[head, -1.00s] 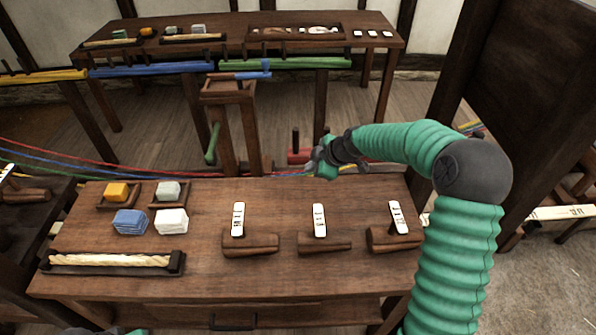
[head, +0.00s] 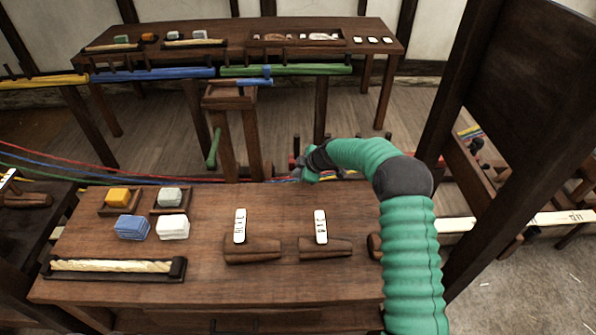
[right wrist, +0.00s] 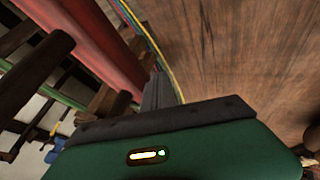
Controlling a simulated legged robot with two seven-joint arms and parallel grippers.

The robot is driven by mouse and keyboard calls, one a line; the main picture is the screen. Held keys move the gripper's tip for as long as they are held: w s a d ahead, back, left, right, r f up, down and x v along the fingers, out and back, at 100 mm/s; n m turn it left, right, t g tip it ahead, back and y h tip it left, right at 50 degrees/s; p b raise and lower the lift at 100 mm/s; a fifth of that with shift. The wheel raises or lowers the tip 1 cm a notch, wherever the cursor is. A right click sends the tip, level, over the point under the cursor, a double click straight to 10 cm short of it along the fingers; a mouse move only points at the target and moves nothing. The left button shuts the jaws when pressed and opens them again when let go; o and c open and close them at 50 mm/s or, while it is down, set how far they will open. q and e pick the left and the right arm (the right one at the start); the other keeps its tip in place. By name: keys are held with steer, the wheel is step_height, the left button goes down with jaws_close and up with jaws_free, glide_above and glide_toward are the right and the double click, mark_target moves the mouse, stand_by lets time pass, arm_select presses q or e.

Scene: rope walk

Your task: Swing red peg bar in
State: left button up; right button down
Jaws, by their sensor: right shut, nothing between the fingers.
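The red peg bar (right wrist: 92,45) runs large across the upper left of the right wrist view, with a dark peg (right wrist: 38,72) standing out from it. In the head view my right arm hides most of the bar; a bit of red (head: 292,161) shows left of the arm, beyond the bench's far edge. My right gripper (head: 302,173) is shut and empty close to the bar. In the wrist view its fingers (right wrist: 157,90) are together beside the bar; I cannot tell whether they touch it. My left gripper is out of view.
The near bench (head: 210,275) holds wooden blocks with white tags, small trays and a rope tray. Red, blue and green cords (head: 60,160) run behind it. Blue (head: 150,73) and green (head: 285,70) bars lie farther back. A dark post (head: 450,110) stands at right.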

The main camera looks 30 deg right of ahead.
steer(key=shift+w+d, duration=0.15)
steer(key=shift+w, duration=0.05)
steer(key=shift+w+d, duration=0.2)
steer(key=shift+w, duration=0.1)
steer(key=w+m, duration=0.1)
steer(key=w+d+m+h, duration=0.1)
steer(key=w, duration=0.1)
steer(key=w+d, duration=0.1)
steer(key=w, duration=0.1)
steer(key=shift+d+f+m+h+p, duration=0.1)
steer(key=shift+d+m+h+p, duration=0.05)
steer(key=shift+m+h+p, duration=0.25)
steer(key=shift+w, duration=0.4)
